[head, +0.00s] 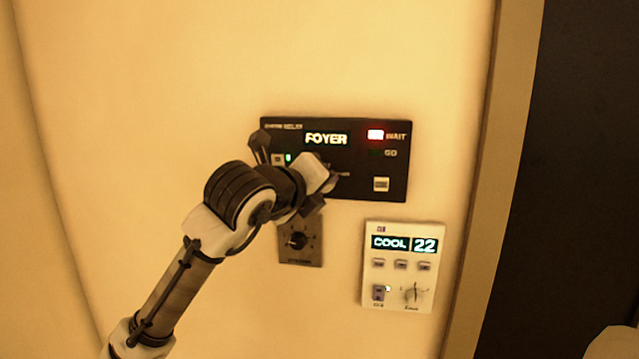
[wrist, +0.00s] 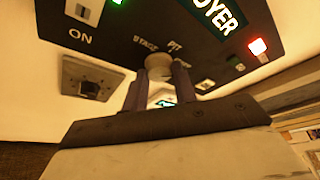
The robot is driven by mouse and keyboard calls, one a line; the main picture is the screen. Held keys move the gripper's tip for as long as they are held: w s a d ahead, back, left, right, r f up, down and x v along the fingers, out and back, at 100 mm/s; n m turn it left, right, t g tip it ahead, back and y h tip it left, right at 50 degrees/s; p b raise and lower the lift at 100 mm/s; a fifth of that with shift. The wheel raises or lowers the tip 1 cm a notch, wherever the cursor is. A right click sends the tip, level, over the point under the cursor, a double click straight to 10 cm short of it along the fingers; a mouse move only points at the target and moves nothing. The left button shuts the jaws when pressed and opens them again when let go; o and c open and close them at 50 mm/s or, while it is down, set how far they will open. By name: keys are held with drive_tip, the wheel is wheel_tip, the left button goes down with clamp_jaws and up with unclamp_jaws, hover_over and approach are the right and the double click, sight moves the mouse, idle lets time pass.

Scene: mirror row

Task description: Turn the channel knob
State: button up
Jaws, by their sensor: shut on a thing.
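The channel knob (wrist: 158,65) is a small pale knob on a black wall panel (head: 350,188). Labels around it in the wrist view read STAGE and PIT, with another partly hidden. My gripper (wrist: 157,85) is shut on the knob, one dark finger on each side. In the head view my gripper (head: 335,180) covers most of the knob. The panel's display (head: 326,139) reads FOYER. A red light (head: 375,134) beside WAIT is lit; the GO light (head: 376,153) looks dark. A green light (head: 288,157) is lit at the panel's left.
A small dark plate with a round knob (head: 298,240) is below the panel. A white thermostat (head: 398,291) at lower right reads COOL 22. A pale button (head: 381,184) is at the panel's lower right. A door frame (head: 493,150) stands farther right. The wall at left is bare.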

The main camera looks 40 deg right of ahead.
drive_tip(key=shift+f, duration=0.1)
idle(0.3)
drive_tip(key=shift+s, duration=0.1)
drive_tip(key=o, duration=1)
drive_tip(key=shift+c, duration=0.2)
drive_tip(key=b+v, duration=0.2)
drive_tip(key=v, duration=1.2)
drive_tip(key=shift+b, duration=0.35)
drive_tip(key=shift+d+r, duration=0.1)
drive_tip(key=shift+r, duration=0.15)
